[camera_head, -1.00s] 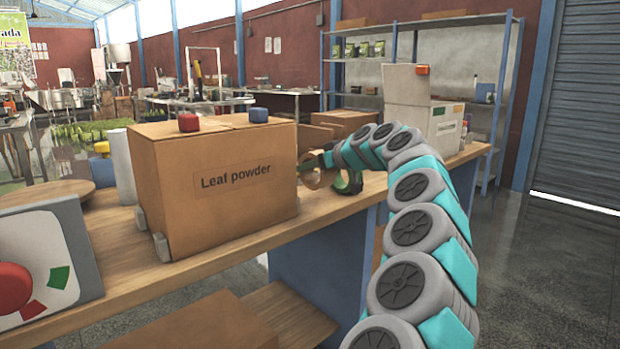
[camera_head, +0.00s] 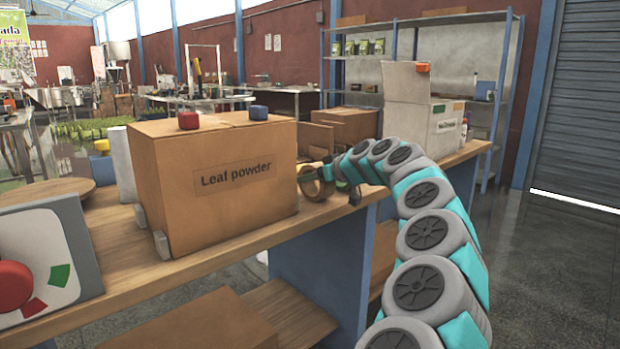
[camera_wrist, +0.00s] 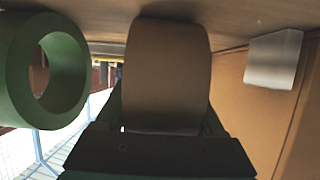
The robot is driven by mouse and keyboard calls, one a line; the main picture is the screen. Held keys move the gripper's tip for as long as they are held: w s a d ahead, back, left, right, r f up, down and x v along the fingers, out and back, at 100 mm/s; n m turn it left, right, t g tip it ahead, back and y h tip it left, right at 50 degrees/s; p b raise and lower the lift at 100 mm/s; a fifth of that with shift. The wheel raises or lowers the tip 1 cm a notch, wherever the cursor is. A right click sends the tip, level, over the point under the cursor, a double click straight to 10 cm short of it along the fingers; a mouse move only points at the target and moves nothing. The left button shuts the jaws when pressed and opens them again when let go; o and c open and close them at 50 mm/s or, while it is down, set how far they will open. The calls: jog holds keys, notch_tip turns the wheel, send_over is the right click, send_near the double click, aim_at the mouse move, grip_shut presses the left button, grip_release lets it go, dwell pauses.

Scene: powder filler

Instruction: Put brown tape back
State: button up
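The brown tape (camera_head: 304,188) is a tan ring standing on edge, at the right side of the cardboard box in the head view. It also shows in the middle of the wrist view (camera_wrist: 167,75). My gripper (camera_head: 325,171) is at the tape. In the wrist view its dark fingers lie close along both sides of the tape, and it looks shut on it. The tape's far edge is at or very near the wooden tabletop; I cannot tell if it touches. A green roll (camera_wrist: 15,75) stands to the left of the tape in the wrist view.
The "Leaf powder" box (camera_head: 215,195) stands close to the left of the tape, with a red and a blue object on top. A white-grey box (camera_head: 430,125) stands farther along the bench (camera_head: 120,255). A grey block (camera_wrist: 273,58) shows in the wrist view.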

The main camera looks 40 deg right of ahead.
jog(key=shift+o, duration=1.1)
jog(key=shift+r, duration=0.1)
jog(key=shift+s+r, duration=0.1)
jog(key=shift+r, duration=0.05)
jog(key=b+v, duration=0.1)
jog(key=v, duration=1)
jog(key=shift+s+r+b, duration=0.15)
jog(key=shift+s+b, duration=0.15)
jog(key=shift+s, duration=0.05)
jog(key=shift+d, duration=0.1)
